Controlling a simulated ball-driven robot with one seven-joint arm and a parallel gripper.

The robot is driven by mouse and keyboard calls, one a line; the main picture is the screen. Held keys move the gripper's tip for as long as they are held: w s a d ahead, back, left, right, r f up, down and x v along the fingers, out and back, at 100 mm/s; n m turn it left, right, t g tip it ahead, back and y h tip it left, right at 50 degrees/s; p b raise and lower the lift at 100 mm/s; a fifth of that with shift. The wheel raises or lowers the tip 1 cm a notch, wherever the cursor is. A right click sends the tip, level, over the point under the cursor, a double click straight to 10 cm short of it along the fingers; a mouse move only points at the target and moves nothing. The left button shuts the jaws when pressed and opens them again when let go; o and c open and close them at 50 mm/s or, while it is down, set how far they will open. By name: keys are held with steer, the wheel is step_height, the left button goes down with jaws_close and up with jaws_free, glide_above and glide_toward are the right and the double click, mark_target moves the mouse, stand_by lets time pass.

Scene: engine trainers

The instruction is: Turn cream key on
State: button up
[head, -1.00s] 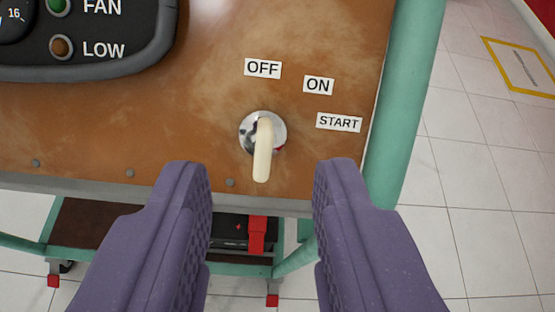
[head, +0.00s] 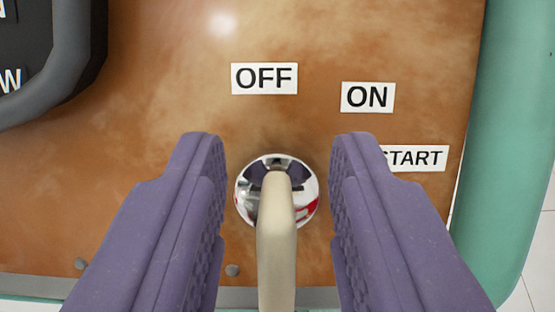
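The cream key (head: 277,245) sticks out from a round chrome lock (head: 245,205) on the brown panel (head: 180,110). The key's handle points down in the picture, toward the camera. The OFF label (head: 264,79) is above the lock, the ON label (head: 368,97) is above and to the right, and the START label (head: 418,158) is farther right, partly hidden by the right finger. My gripper (head: 278,150) is open, with one purple finger on each side of the key and lock. Gaps show between both fingers and the key.
A dark gauge housing (head: 75,65) stands out from the panel at the upper left. A teal frame tube (head: 515,130) runs along the panel's right edge. White floor shows at the far right.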

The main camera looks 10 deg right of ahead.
jaws_close()
steer(key=shift+m, duration=0.4)
steer(key=m, duration=0.2)
steer(key=m+h+b, duration=0.1)
steer(key=m, duration=0.1)
steer(key=shift+s+d+h, duration=0.1)
steer(key=shift+d+h, duration=0.05)
steer(key=shift+h, duration=0.15)
steer(key=shift+s+d+f+m+g+h+b, duration=0.1)
steer(key=shift+m+g+h+b, duration=0.25)
steer(key=shift+m, duration=0.65)
steer(key=shift+s+d+m+g+h+b, duration=0.15)
steer(key=shift+m+g, duration=0.3)
steer(key=shift+m, duration=0.55)
steer(key=shift+w, duration=0.1)
jaws_free()
